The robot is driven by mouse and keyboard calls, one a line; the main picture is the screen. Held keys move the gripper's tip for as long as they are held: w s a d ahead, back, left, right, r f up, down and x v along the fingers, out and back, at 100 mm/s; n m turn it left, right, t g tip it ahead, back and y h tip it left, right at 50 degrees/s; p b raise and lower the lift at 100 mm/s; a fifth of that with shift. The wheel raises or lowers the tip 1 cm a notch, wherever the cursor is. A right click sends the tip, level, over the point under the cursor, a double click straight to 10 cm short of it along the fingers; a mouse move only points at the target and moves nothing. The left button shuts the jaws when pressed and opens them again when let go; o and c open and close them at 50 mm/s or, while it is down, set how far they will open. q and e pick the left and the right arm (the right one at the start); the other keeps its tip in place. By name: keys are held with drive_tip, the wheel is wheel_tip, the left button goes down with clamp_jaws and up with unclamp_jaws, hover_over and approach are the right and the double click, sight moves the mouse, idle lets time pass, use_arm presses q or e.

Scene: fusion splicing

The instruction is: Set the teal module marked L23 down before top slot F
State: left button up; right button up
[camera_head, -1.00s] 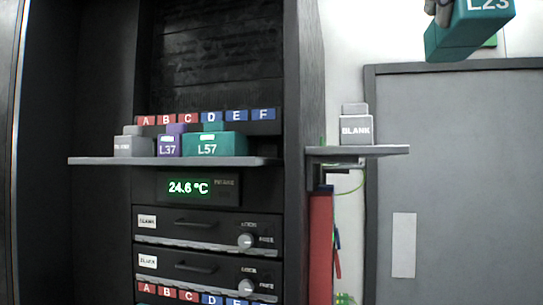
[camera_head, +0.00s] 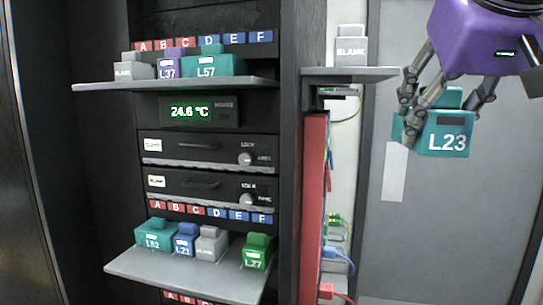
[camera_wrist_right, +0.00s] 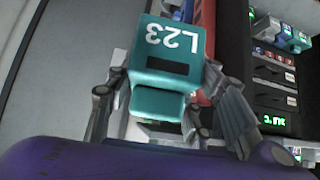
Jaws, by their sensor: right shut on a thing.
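The teal module marked L23 (camera_head: 448,142) is held up at the right of the head view, upright, with its label facing out. My right gripper (camera_head: 438,104) is shut on it from above, its fingers around the grip block. In the right wrist view the L23 module (camera_wrist_right: 168,48) lies between the fingers, its label upside down. The top slot F label (camera_head: 265,37) is at the right end of the upper label row. Below that row is the top shelf (camera_head: 180,84), its stretch under F bare. The held module is well right of this shelf. My left gripper is out of view.
The top shelf holds a grey blank module (camera_head: 132,68), purple L37 (camera_head: 169,66) and wide teal L57 (camera_head: 212,64). A side ledge (camera_head: 350,72) with a blank module (camera_head: 351,48) stands between rack and gripper. A lower shelf (camera_head: 190,281) holds several modules.

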drive_tip(key=w+a+f+n, duration=0.1)
drive_tip(key=w+a+f, duration=0.15)
drive_tip(key=f, duration=1.15)
drive_tip(key=w+a+f+y, duration=0.1)
drive_tip(key=w+f, duration=0.2)
drive_tip(key=f, duration=1.2)
drive_tip(key=w+a+f+n, duration=0.1)
drive_tip(key=w+a+f, duration=0.15)
drive_tip(key=f, duration=1.15)
drive_tip(key=a+r+y, duration=0.1)
drive_tip(key=a+r, duration=0.1)
drive_tip(key=a, duration=0.2)
drive_tip(key=shift+h, duration=0.3)
drive_tip(key=d, duration=0.2)
drive_tip(key=d+f, duration=0.1)
drive_tip(key=d, duration=0.1)
drive_tip(key=shift+w+d+f, duration=0.1)
drive_tip(key=shift+d+f, duration=0.1)
drive_tip(key=shift+d, duration=0.15)
